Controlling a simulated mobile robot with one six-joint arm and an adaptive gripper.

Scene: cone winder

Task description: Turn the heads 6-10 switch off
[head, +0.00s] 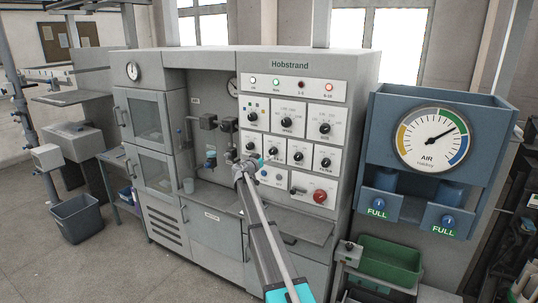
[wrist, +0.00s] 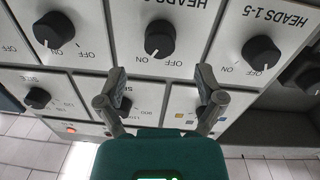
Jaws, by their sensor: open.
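The heads 6-10 switch (wrist: 158,38) is the black round knob on the middle white plate in the wrist view, its label partly cut off at the top edge. The same knob (head: 277,153) sits in the lower knob row in the head view. My gripper (wrist: 161,78) is open and empty; its two fingers stand apart to either side below this knob in the wrist view, not touching it. In the head view my gripper (head: 245,166) is in front of the panel's lower left.
The heads 1-5 knob (wrist: 262,53) and another OFF/ON knob (wrist: 54,29) flank the switch. A speed knob (wrist: 125,105) and a side knob (wrist: 38,97) are in the neighbouring row. A red knob (head: 320,196) sits low on the panel; a blue air gauge unit (head: 385,105) stands at right.

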